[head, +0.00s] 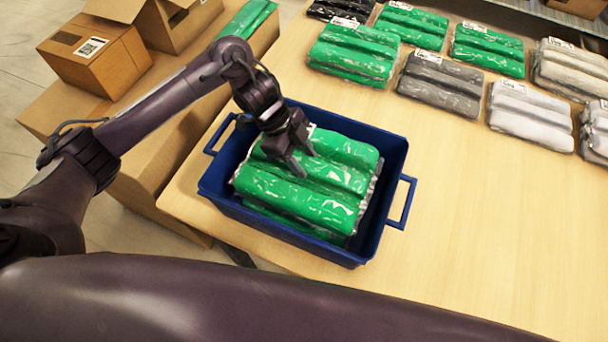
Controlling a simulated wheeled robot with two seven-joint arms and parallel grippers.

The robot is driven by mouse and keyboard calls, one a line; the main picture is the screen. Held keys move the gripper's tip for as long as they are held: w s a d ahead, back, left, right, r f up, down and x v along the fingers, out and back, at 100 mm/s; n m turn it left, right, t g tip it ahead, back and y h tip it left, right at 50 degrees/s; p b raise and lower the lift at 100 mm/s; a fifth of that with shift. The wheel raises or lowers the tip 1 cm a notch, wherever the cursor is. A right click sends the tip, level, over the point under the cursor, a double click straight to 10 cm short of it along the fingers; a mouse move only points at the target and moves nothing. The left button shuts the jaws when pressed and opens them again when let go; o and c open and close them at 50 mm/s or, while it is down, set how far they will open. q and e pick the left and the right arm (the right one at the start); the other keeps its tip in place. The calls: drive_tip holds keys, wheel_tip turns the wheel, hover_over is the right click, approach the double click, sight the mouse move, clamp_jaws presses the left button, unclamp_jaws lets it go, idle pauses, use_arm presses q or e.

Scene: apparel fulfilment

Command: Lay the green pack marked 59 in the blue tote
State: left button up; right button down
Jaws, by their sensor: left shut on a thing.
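The blue tote (218,190) stands at the near left edge of the table, with a handle at each end. Green packs in clear wrap lie stacked in it. My left gripper (304,164) reaches in from above and is shut on the top green pack (335,178), at its left part. That pack lies flat over the stack, within the tote walls; I cannot tell whether it rests fully on the pack below. A white label corner shows by the gripper, but its number is hidden. My right gripper is out of view.
More green packs (355,52), grey packs (440,84) and white packs (530,116) lie in rows at the back. Another green pack (247,18) lies at the back left. Cardboard boxes (95,55) stand left. The table's right front (480,230) is clear.

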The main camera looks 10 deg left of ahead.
sight(299, 159)
use_arm(q)
drive_tip(key=shift+d+f, duration=0.2)
drive_tip(key=shift+f, duration=1.45)
wheel_tip(299, 159, down, 4)
drive_tip(key=shift+f, duration=0.15)
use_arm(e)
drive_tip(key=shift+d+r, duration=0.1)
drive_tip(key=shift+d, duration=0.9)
use_arm(q)
drive_tip(key=shift+a+f, duration=0.1)
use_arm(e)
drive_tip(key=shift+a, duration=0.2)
use_arm(q)
drive_tip(key=shift+f, duration=0.15)
drive_tip(key=o, duration=1.1)
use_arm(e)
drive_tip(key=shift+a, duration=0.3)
